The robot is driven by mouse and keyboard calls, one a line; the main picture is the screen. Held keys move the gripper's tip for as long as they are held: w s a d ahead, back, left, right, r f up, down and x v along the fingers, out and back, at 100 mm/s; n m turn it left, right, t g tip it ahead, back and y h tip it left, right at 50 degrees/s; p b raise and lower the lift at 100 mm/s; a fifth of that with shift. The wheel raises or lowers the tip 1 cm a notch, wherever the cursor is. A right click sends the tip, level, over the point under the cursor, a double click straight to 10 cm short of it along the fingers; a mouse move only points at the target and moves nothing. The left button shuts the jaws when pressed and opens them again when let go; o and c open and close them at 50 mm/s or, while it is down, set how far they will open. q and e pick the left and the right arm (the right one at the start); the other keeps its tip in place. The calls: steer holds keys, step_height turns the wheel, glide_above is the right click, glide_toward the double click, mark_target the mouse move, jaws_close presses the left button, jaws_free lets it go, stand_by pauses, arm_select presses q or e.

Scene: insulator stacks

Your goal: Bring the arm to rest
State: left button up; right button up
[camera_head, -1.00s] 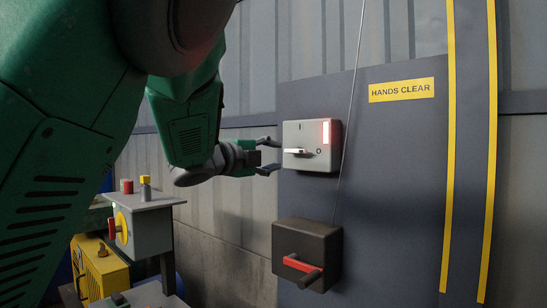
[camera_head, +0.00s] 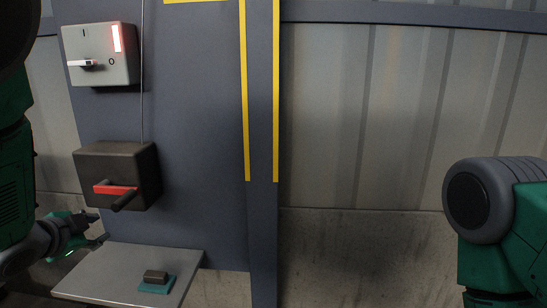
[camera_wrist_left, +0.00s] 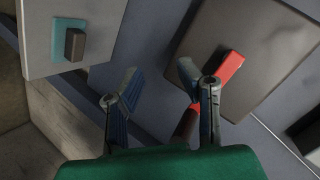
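My left gripper (camera_head: 99,227) is at the lower left of the head view, below the dark switch box (camera_head: 137,164) and left of the small shelf (camera_head: 120,268). In the left wrist view, my left gripper (camera_wrist_left: 158,78) has its two fingers spread with nothing between them. The dark box (camera_wrist_left: 240,50) with its red handle (camera_wrist_left: 229,67) lies behind the right finger there; I cannot tell from this view whether they touch. My right arm (camera_head: 490,215) shows at the right edge of the head view, but its gripper is out of view.
A grey switch box (camera_head: 98,52) with a lit red strip and a white-tipped lever is above the dark box. A brown block (camera_head: 155,276) sits on a teal pad (camera_head: 154,287) on the shelf. The wall between the panel and my right arm is bare.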

arm_select(q)
steer(key=s+d+f+n+g, duration=0.2)
steer(key=s+f+n+g, duration=0.1)
steer(key=s+f, duration=0.65)
steer(key=s+d+f+n+g, duration=0.3)
steer(key=s+f, duration=0.3)
steer(key=f, duration=0.6)
steer(key=s+d+f+n+g, duration=0.2)
steer(key=s+f, duration=0.2)
steer(key=s, duration=0.6)
steer(key=s+d+f+n+g, duration=0.2)
steer(key=s+f, duration=0.3)
steer(key=s, duration=0.5)
steer(key=shift+d+f+g, duration=0.15)
steer(key=shift+d+g, duration=0.6)
steer(key=shift+g, duration=0.05)
